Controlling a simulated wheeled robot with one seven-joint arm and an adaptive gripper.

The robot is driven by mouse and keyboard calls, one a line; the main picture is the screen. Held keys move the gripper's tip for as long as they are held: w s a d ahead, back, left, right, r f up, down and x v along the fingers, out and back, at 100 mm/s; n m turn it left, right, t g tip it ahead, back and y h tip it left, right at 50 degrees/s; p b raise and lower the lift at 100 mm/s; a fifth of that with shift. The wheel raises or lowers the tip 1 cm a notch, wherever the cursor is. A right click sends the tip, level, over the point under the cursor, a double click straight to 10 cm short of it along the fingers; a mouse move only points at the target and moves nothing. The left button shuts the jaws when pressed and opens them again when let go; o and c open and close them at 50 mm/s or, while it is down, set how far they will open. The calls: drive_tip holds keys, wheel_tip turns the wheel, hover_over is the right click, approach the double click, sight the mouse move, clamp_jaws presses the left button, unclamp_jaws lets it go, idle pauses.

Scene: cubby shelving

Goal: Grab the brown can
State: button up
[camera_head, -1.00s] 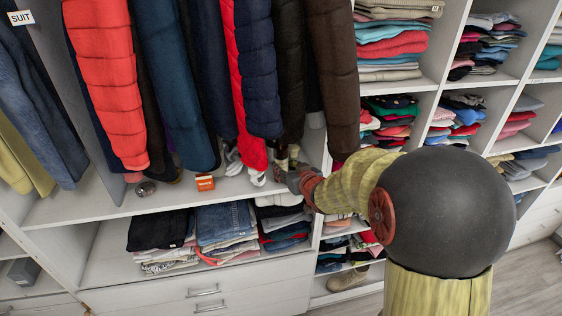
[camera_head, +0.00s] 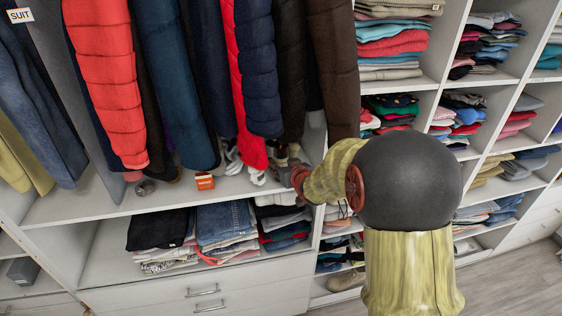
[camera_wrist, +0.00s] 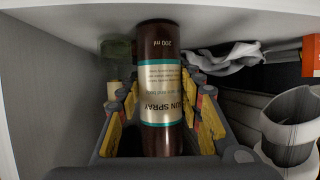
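The brown can (camera_wrist: 160,105) is dark brown with a cream and teal "SUN SPRAY" label, which reads upside down in the wrist view. My gripper (camera_wrist: 160,88) has its yellow-padded fingers on either side of the can, with a visible gap on each side. It looks open around the can and not closed on it. In the head view my gripper (camera_head: 293,172) reaches into the shelf under the hanging coats, and I cannot clearly make out the can there.
A dark green item (camera_wrist: 116,48) stands behind, left of the can. White cloth (camera_wrist: 235,58) and an orange box (camera_wrist: 311,55) are to the right. Coats hang low above the shelf (camera_head: 120,207).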

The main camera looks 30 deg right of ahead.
drive_tip(key=c, duration=0.6)
drive_tip(key=shift+r, duration=0.1)
drive_tip(key=shift+c, duration=0.6)
